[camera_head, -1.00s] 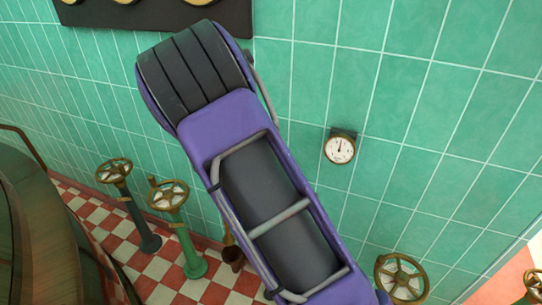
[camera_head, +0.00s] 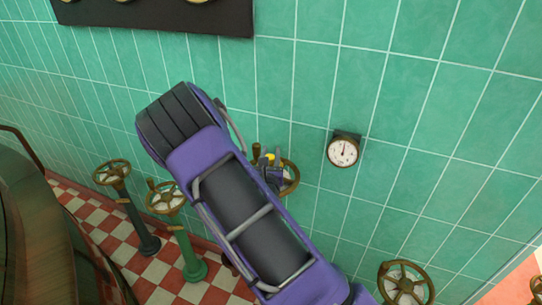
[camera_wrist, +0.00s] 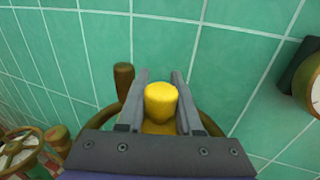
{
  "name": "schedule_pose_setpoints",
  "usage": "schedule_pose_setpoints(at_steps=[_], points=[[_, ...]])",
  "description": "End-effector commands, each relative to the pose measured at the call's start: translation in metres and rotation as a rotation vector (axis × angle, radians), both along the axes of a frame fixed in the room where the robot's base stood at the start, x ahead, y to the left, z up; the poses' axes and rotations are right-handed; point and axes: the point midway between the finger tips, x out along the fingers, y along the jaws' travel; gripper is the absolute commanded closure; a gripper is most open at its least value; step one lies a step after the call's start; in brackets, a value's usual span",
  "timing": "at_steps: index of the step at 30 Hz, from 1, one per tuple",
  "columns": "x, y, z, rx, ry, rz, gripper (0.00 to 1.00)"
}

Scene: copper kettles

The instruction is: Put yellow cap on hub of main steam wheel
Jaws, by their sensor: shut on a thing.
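The yellow cap (camera_wrist: 160,100) sits between the two fingers of my gripper (camera_wrist: 159,92) in the wrist view, and the gripper is shut on it. In the head view the cap (camera_head: 270,157) is a small yellow spot beside my gripper (camera_head: 272,173). A brass handwheel (camera_head: 293,178) is right at the gripper, partly hidden by my arm. In the wrist view the wheel's rim (camera_wrist: 108,117) and upright handle (camera_wrist: 123,80) show behind the fingers. The cap is over the wheel's middle; the hub is mostly hidden, and I cannot tell whether they touch.
A handwheel on a green stand (camera_head: 166,197) and one on a dark stand (camera_head: 112,173) stand to the left. A round gauge (camera_head: 343,152) is on the green tiled wall, right of the gripper. Another handwheel (camera_head: 404,285) is at lower right. A large rounded vessel (camera_head: 45,235) fills the lower left.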

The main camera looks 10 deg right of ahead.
Motion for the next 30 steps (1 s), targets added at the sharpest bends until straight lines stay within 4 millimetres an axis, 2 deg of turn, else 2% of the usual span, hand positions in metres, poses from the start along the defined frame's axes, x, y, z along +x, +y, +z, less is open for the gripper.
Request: schedule_pose_setpoints(at_steps=[13, 14, 15, 26, 30], points=[[0.0, 0.0, -0.008, 0.001, -0.001, 0.0, 1.0], [0.0, 0.0, -0.007, 0.001, 0.0, 0.0, 0.61], [0.0, 0.0, -0.007, 0.001, 0.0, 0.0, 0.53], [0.0, 0.0, -0.002, 0.002, -0.002, 0.0, 0.53], [-0.017, 0.005, -0.004, 0.002, 0.002, 0.001, 0.53]])
